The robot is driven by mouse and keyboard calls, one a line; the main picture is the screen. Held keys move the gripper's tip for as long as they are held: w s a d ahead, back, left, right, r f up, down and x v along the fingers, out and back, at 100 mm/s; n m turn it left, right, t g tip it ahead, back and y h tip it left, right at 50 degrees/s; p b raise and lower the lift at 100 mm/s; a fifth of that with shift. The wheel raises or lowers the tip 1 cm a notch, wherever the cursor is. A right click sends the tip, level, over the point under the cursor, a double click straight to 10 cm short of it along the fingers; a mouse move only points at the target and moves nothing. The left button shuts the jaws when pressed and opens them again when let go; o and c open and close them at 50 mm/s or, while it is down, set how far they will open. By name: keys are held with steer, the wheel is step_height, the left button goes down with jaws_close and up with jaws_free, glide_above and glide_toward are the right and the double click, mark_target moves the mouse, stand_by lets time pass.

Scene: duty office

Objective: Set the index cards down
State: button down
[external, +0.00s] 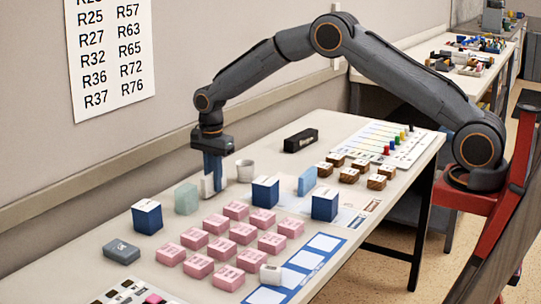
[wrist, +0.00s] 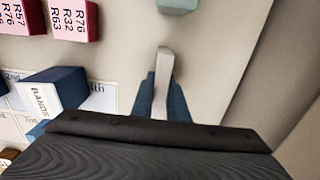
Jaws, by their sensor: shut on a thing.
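My gripper (external: 215,184) points straight down at the back of the table, near the wall. Its blue fingers are shut on a narrow whitish block, which I take to be the index cards (external: 207,187). In the wrist view the pale block (wrist: 164,66) stands out between the two blue fingers of my gripper (wrist: 161,98). Its lower end is at or just above the tabletop; I cannot tell whether it touches. The fingers hide part of it.
A greenish block (external: 186,198) stands to the left and a white cup (external: 245,171) to the right. Blue boxes (external: 147,217) and several pink blocks (external: 223,248) stand in front. A black object (external: 300,140) lies farther right. Bare table (wrist: 125,50) surrounds the held block.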

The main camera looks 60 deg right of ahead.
steer(key=shift+f, duration=0.3)
steer(key=shift+f, duration=0.2)
steer(key=c, duration=1.7)
jaws_free()
steer(key=shift+c, duration=0.2)
steer(key=shift+r, duration=0.1)
